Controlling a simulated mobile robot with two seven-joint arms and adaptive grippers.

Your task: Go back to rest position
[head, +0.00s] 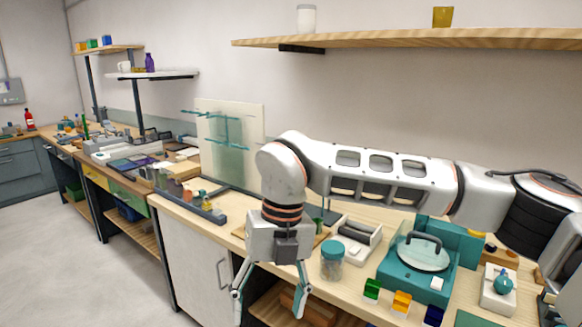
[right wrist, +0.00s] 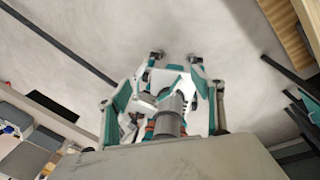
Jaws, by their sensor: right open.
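My right gripper (head: 270,305) hangs below its wrist in the head view, fingers pointing down and spread apart. It is in front of the bench's front edge, near the white cabinet door. The right wrist view shows its open fingers (right wrist: 178,55) with nothing seen between them. My right arm reaches in from the right side of the head view, bent at the elbow above the bench. My left gripper is in neither view.
The wooden bench (head: 465,290) carries a jar with a teal lid (head: 332,262), a teal device with a clear round lid (head: 420,255), coloured blocks and a glass panel (head: 228,145). A wooden shelf (head: 400,40) is on the wall above. The floor (head: 90,262) at left is clear.

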